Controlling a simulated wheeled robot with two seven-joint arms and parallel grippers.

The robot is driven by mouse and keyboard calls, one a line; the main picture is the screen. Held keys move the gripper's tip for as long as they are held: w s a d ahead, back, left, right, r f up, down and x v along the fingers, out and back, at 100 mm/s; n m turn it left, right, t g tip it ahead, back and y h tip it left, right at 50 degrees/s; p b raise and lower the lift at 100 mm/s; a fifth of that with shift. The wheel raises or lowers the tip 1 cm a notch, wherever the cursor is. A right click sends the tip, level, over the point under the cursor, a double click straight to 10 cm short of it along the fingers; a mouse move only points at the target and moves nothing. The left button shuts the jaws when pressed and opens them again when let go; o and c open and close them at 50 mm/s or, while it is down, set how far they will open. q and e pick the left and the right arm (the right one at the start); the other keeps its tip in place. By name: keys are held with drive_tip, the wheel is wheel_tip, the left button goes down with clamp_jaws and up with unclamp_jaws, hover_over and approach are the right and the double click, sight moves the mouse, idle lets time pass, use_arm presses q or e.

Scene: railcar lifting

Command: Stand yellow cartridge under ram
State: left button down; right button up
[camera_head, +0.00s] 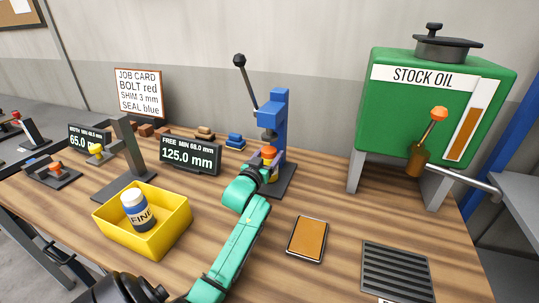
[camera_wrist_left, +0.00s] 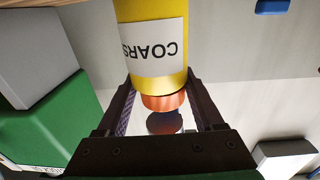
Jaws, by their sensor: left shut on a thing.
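The yellow cartridge (camera_wrist_left: 150,48) has a white label reading COARS and an orange cap (camera_wrist_left: 163,101); the wrist picture shows it upside down. My left gripper (camera_wrist_left: 163,90) is shut on the cartridge near its cap end. In the head view the cartridge (camera_head: 269,159) stands roughly upright at the blue press (camera_head: 279,108), below the ram (camera_head: 269,134). A dark disc, seemingly the ram's face, shows past the cap in the wrist view (camera_wrist_left: 165,122). My gripper hides the cartridge's foot, so I cannot tell whether it touches the press base (camera_head: 285,181). My right gripper is not in view.
A yellow bin (camera_head: 165,238) holds a blue and white cartridge (camera_head: 137,209) labelled FINE. A display (camera_head: 190,155) reads 125.0 mm. A brown pad (camera_head: 307,239) and a dark grate (camera_head: 396,271) lie right of my arm. The green stock oil tank (camera_head: 400,115) stands at the right.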

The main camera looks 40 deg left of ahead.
sight(268, 158)
use_arm(q)
drive_tip(key=shift+c, duration=0.6)
unclamp_jaws()
drive_tip(key=shift+f, duration=0.5)
drive_tip(key=shift+o, duration=0.6)
drive_tip(key=shift+w, duration=0.1)
drive_tip(key=p+v, duration=0.3)
drive_tip(key=v, duration=0.1)
drive_tip(key=shift+r, duration=0.4)
drive_tip(key=p+v, duration=0.4)
drive_tip(key=v, duration=0.6)
drive_tip(key=shift+s+f, duration=0.3)
